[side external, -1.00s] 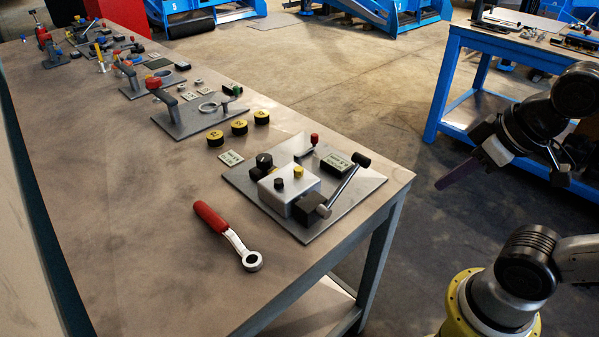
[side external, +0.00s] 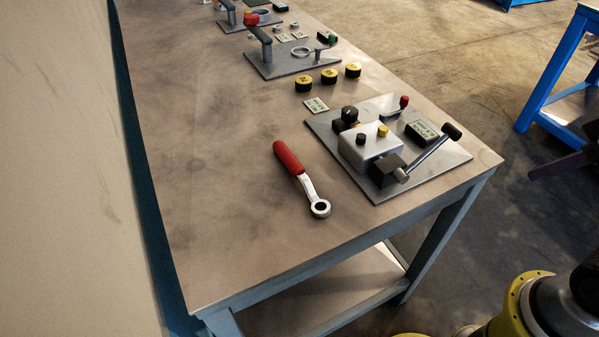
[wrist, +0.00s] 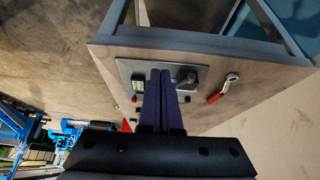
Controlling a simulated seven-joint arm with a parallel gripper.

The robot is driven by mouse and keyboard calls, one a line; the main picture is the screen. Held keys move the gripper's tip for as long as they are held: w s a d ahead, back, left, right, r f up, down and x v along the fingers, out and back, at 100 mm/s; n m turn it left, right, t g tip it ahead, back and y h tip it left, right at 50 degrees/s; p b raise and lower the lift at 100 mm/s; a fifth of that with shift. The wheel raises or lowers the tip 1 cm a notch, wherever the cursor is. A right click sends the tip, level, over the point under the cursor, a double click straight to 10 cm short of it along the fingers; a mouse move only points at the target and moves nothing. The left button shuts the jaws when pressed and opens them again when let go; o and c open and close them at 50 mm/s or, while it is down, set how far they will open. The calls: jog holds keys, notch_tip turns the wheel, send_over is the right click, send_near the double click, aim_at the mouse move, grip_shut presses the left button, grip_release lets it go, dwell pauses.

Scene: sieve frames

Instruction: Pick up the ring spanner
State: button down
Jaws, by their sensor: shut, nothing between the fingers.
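The ring spanner (side external: 303,180) lies flat on the bench top in the side view. It has a red handle, and its silver ring end points toward the bench's near edge. In the wrist view the spanner (wrist: 224,88) lies right of my gripper. My gripper (wrist: 161,72) shows there with its two dark purple fingers shut together and empty. The fingers overlap the metal plate in that picture; their height above it is hard to tell.
A metal plate (side external: 436,174) with a white box, knobs and a black-handled lever stands right of the spanner. Several yellow-topped round pieces (side external: 329,76) and another fixture plate (side external: 290,62) sit farther back. The bench (side external: 215,215) is clear left of the spanner.

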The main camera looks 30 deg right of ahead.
jog(key=c, duration=1.5)
grip_release()
jog(key=shift+c, duration=0.2)
jog(key=o, duration=1.1)
jog(key=shift+c, duration=0.2)
